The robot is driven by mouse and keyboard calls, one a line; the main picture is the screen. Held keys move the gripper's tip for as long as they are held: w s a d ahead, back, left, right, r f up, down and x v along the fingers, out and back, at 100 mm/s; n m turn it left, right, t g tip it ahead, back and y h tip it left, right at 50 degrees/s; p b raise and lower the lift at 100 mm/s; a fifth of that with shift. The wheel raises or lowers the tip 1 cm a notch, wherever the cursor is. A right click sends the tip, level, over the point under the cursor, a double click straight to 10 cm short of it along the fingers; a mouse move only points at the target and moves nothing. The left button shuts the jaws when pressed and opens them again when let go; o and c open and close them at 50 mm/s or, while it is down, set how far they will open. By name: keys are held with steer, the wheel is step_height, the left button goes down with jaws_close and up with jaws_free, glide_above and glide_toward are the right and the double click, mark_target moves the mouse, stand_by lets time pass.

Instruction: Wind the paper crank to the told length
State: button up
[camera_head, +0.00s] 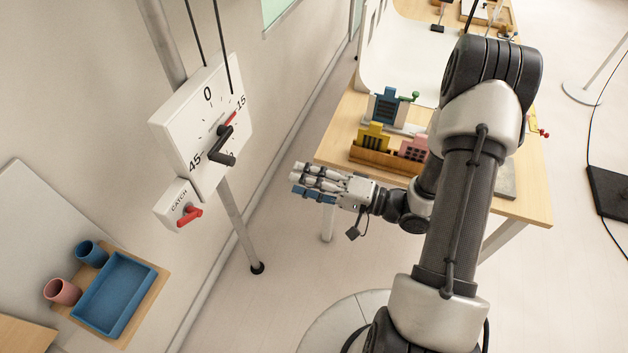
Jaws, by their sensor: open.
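A white dial box (190,122) with a crank hangs on a pole at the left. Its face shows 0, 15 and 45; the fourth mark is not seen. A thin red hand (231,117) points close to 15. The black crank handle (222,158) sticks out from the lower middle of the dial. Below it, a small white box marked CATCH (175,205) carries a red lever (189,217). My gripper (299,180) is open and empty. It is in the air to the right of the dial, apart from the crank and the catch.
A wooden table (340,125) at right holds a wooden rack (375,155) with yellow and pink pieces and a blue device (385,105) with a green knob. At lower left, a blue tray (115,295) and two cups stand on a board. Open floor lies between pole and table.

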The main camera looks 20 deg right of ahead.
steer(key=shift+v, duration=0.95)
steer(key=shift+r+p, duration=0.1)
steer(key=shift+p, duration=0.35)
